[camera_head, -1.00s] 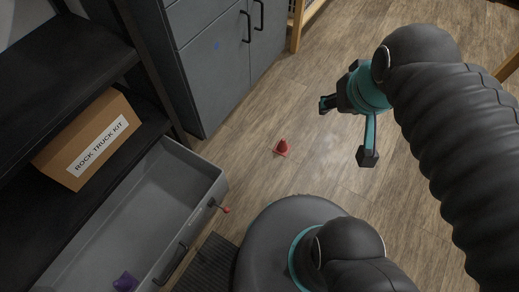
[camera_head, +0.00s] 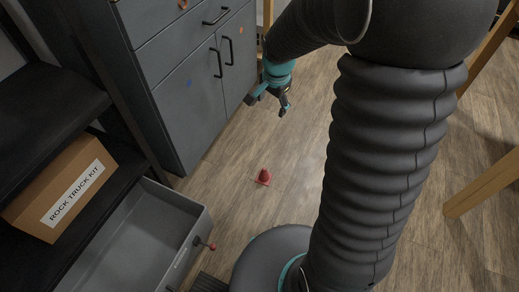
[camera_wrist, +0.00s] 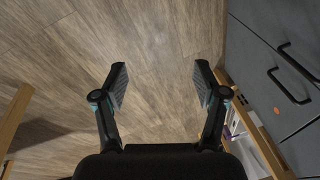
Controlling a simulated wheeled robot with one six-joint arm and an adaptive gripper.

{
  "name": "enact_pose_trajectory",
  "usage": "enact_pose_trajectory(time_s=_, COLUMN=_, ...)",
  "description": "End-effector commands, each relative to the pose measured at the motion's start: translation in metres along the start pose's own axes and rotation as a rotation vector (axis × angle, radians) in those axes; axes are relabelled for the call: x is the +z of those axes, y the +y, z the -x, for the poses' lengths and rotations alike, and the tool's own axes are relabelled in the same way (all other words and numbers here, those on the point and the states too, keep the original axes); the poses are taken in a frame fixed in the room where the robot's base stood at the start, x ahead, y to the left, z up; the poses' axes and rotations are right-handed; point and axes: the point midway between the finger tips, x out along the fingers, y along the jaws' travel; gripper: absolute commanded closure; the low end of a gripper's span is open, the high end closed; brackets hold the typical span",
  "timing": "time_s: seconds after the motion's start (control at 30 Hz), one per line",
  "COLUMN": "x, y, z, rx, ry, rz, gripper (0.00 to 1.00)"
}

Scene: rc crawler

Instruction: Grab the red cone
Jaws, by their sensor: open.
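The small red cone (camera_head: 263,175) stands upright on the wooden floor in the head view, between the cabinet and my round base. My gripper (camera_head: 269,104) is beyond the cone, higher in the picture, near the grey cabinet's right side. In the wrist view my gripper (camera_wrist: 160,88) is open, with nothing between its fingers but bare floor behind. The cone does not show in the wrist view.
A grey cabinet (camera_head: 190,115) stands at the upper left. An open grey drawer (camera_head: 190,243) sticks out at lower left, near a box marked ROCK TRUCK KIT (camera_head: 65,190). A wooden leg (camera_head: 482,184) stands at right. Floor around the cone is clear.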

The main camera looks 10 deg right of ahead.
Motion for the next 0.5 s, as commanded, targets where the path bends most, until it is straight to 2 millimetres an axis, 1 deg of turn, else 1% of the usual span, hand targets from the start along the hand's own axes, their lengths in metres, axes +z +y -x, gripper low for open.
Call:
enact_pose_trajectory(time_s=0.03, x=-0.004, y=-0.004, z=-0.024, rx=0.019, ry=-0.014, rz=-0.05, gripper=0.28)
enact_pose_trajectory(time_s=0.17, x=-0.012, y=-0.014, z=-0.078, rx=0.053, ry=-0.033, rz=-0.188, gripper=0.28)
enact_pose_trajectory(time_s=0.2, x=-0.014, y=-0.016, z=-0.095, rx=0.064, ry=-0.038, rz=-0.231, gripper=0.28)
enact_pose_trajectory(time_s=0.23, x=-0.015, y=-0.017, z=-0.108, rx=0.073, ry=-0.042, rz=-0.262, gripper=0.28)
enact_pose_trajectory(time_s=0.37, x=-0.017, y=-0.018, z=-0.167, rx=0.11, ry=-0.054, rz=-0.4, gripper=0.28)
enact_pose_trajectory(time_s=0.4, x=-0.016, y=-0.018, z=-0.186, rx=0.123, ry=-0.057, rz=-0.442, gripper=0.28)
enact_pose_trajectory(time_s=0.47, x=-0.015, y=-0.016, z=-0.214, rx=0.141, ry=-0.06, rz=-0.505, gripper=0.28)
enact_pose_trajectory(time_s=0.5, x=-0.014, y=-0.014, z=-0.233, rx=0.154, ry=-0.062, rz=-0.547, gripper=0.28)
